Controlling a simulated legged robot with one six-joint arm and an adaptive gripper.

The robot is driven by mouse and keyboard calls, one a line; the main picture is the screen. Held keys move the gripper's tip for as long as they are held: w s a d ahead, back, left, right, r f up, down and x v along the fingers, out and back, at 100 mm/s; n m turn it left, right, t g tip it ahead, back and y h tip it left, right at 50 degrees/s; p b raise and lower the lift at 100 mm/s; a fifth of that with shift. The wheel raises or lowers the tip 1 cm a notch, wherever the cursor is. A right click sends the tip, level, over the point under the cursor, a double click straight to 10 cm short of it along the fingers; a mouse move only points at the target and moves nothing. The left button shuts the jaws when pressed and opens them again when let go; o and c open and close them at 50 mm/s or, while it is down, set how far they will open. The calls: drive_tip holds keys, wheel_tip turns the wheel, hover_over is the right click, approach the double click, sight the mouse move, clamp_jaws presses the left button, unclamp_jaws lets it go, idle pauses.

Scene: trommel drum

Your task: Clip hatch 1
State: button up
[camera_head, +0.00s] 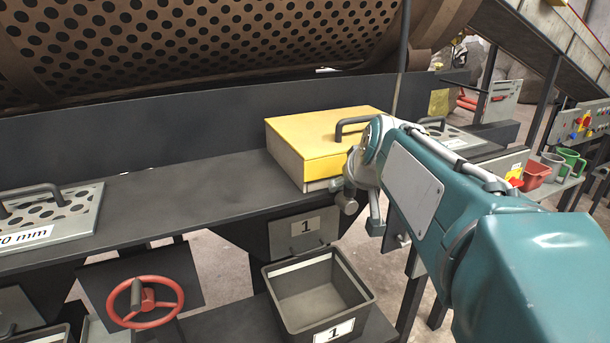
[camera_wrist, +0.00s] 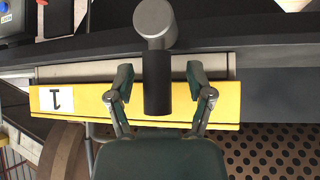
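The yellow-topped hatch box (camera_head: 320,133) sits on the dark ledge under the drum. In the wrist view its yellow face (camera_wrist: 80,100) spans the picture and carries an upside-down label "1" (camera_wrist: 57,98). A dark cylinder with a grey rounded end, which looks like the hatch's clip lever (camera_wrist: 157,85), stands in front of the yellow face. My gripper (camera_wrist: 159,72) is open, one finger on each side of this lever, with gaps visible between. In the head view my gripper (camera_head: 360,205) is at the box's front right corner, partly hidden by my arm.
A red handwheel (camera_head: 143,302) is lower left. A perforated screen plate (camera_head: 50,222) lies on the ledge at left. The ledge between is clear.

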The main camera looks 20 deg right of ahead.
drive_tip(key=v, duration=1.2)
drive_tip(key=shift+f, duration=0.1)
drive_tip(key=s+a+f+n+g, duration=0.1)
drive_tip(key=s+a+f, duration=0.4)
drive_tip(key=f, duration=0.5)
drive_tip(key=s+a+f+g+y, duration=0.1)
drive_tip(key=s+a+f, duration=0.4)
drive_tip(key=f, duration=0.5)
drive_tip(key=shift+s+a+f+n+g+y, duration=0.15)
drive_tip(key=shift+s+a+n+g+y, duration=0.35)
drive_tip(key=shift+a, duration=0.7)
drive_tip(key=shift+w, duration=0.2)
